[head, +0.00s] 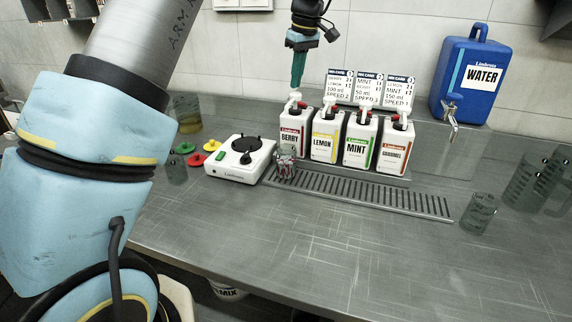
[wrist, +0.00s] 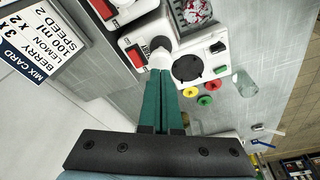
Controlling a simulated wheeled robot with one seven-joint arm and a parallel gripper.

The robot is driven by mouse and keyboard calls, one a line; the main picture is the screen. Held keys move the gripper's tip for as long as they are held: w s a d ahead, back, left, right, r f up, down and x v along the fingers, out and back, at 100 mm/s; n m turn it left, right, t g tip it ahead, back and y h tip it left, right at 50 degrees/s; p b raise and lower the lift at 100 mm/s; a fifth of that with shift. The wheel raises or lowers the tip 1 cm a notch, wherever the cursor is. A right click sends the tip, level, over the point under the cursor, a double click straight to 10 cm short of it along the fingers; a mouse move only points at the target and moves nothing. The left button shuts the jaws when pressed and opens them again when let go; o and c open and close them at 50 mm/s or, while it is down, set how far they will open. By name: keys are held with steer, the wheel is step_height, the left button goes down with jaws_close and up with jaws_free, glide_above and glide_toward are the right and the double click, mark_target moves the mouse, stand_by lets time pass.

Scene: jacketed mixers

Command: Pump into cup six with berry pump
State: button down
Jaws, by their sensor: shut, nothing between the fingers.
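The berry pump is a white bottle (head: 292,131) labelled BERRY, at the left end of the row of pumps, with a white pump head (head: 295,98). My gripper (head: 297,84) points down directly above that head, its green fingers shut and empty. In the wrist view the fingertips (wrist: 161,72) meet or nearly meet the white head (wrist: 159,55); contact is unclear. A clear cup (head: 286,163) with red contents stands in front of the berry pump, on the drip grate. It also shows in the wrist view (wrist: 197,9). I cannot read a number on it.
Lemon (head: 325,136), mint (head: 359,141) and caramel (head: 394,147) pumps stand to the right, with mix cards behind. A white mixer base (head: 240,157) and coloured lids are left. A blue water tank (head: 471,80) and clear cups (head: 478,213) are right. The front counter is clear.

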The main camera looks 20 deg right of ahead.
steer(key=shift+r, duration=0.1)
step_height(320, 180, up, 6)
steer(key=p, duration=0.5)
steer(key=s+a+f+m, duration=0.1)
steer(key=a+f, duration=0.2)
steer(key=a, duration=0.8)
steer(key=s+a+f+m, duration=0.1)
steer(key=a+f, duration=0.1)
steer(key=a, duration=0.8)
steer(key=s+a+f+m+h, duration=0.1)
steer(key=s+a+f+m, duration=0.2)
steer(key=s+a+f, duration=0.4)
steer(key=s+a, duration=0.9)
steer(key=a, duration=0.1)
